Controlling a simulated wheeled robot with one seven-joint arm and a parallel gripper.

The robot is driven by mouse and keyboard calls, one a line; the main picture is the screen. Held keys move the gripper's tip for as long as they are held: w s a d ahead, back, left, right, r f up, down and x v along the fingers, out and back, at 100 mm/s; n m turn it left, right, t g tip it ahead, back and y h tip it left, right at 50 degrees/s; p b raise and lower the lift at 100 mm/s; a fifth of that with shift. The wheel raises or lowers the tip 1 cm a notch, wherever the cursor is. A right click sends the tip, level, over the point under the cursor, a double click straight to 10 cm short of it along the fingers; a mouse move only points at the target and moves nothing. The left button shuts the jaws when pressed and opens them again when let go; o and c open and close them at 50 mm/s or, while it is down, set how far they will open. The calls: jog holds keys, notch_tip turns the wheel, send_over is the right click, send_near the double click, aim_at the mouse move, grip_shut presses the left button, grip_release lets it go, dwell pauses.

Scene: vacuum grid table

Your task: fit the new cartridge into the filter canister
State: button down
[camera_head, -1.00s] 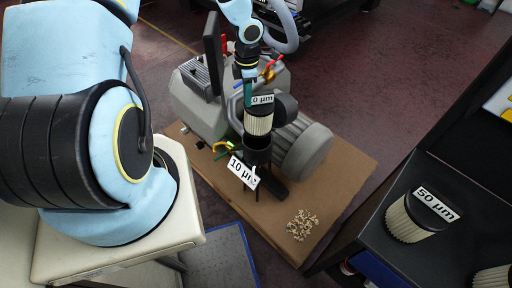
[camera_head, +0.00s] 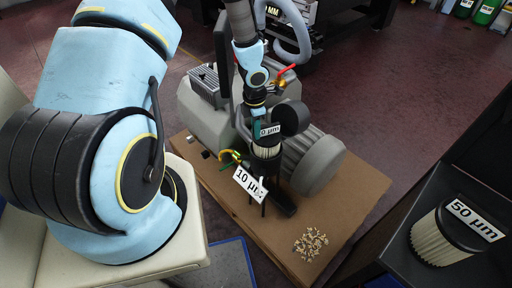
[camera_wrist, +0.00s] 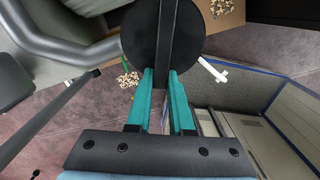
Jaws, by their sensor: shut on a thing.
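The new cartridge (camera_head: 267,151) has a dark cap with a label ending in "0 µm" and pale pleats. Only a short band of pleats shows above the rim of the black filter canister (camera_head: 261,170); its lower part is hidden inside. A white tag (camera_head: 249,184) reading 10 µm hangs at the canister's front. My gripper (camera_head: 257,130) is above the canister, its teal fingers shut on the cartridge's top. In the wrist view my gripper (camera_wrist: 165,76) closes on a bar across the round black cap (camera_wrist: 146,38). Seating depth cannot be seen.
A grey pump (camera_head: 318,160) stands behind the canister on a brown board (camera_head: 353,190). A round black part (camera_head: 291,117) is close beside the cartridge. Pale scraps (camera_head: 311,243) lie on the board. A 50 µm cartridge (camera_head: 438,238) stands on the dark bench at right.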

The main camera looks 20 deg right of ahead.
notch_tip(320, 180, down, 5)
jog(key=b, duration=0.4)
jog(key=shift+f, duration=0.15)
jog(key=c, duration=0.8)
grip_release()
notch_tip(320, 180, up, 12)
jog(key=shift+a+r, duration=0.15)
